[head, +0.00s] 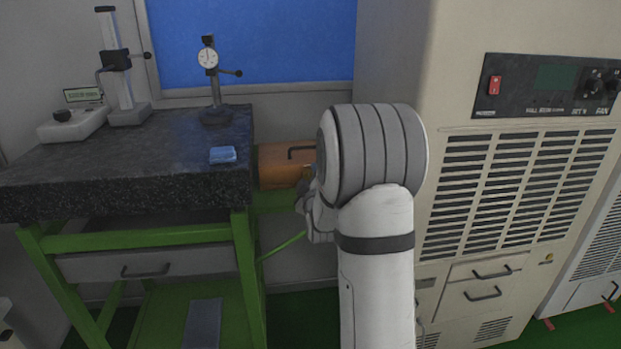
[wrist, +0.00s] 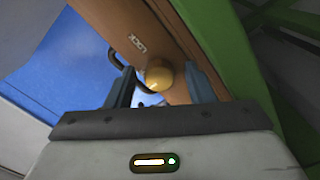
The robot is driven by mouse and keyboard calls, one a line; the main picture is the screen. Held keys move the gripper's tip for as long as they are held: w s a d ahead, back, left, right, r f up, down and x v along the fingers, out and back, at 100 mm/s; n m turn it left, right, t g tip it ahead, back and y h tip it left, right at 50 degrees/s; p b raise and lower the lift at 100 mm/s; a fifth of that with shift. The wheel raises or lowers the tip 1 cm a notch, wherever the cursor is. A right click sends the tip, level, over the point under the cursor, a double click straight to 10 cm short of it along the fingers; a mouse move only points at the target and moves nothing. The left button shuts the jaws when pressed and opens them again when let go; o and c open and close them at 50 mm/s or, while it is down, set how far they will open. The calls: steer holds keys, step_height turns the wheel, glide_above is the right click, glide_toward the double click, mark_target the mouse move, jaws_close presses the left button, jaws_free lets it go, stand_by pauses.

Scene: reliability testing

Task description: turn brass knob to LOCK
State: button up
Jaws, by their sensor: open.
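The brass knob (wrist: 159,75) shows in the wrist view on the face of an orange-brown case. A pale LOCK label (wrist: 138,41) is on the case beside it. My gripper (wrist: 158,82) is open, with one dark finger on each side of the knob. I cannot tell whether either finger touches it. The knob's pointing direction is unclear. In the head view the orange-brown case (head: 272,166) stands between the granite table and the beige cabinet. My arm hides its right part, the knob and most of my gripper there.
A dark handle (wrist: 114,61) sticks out of the case near the left finger. The granite table (head: 120,165) on a green frame is at left, with gauges and a blue block (head: 222,155). The beige cabinet (head: 455,90) stands close at the right of my arm.

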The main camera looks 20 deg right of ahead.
steer(key=shift+c, duration=0.2)
steer(key=c, duration=1)
steer(key=shift+o, duration=0.2)
steer(key=shift+f+b, duration=0.1)
steer(key=shift+b, duration=0.45)
steer(key=m+b, duration=0.3)
steer(key=b, duration=0.1)
steer(key=shift+f, duration=0.2)
steer(key=m+b, duration=0.5)
steer(key=b, duration=0.1)
steer(key=shift+b, duration=0.4)
steer(key=m+b, duration=0.4)
steer(key=m, duration=0.1)
steer(key=shift+r, duration=0.1)
steer(key=m+b, duration=0.1)
steer(key=m, duration=0.1)
steer(key=m+b, duration=0.1)
steer(key=m, duration=0.1)
steer(key=shift+r+m, duration=0.2)
steer(key=shift+m, duration=0.4)
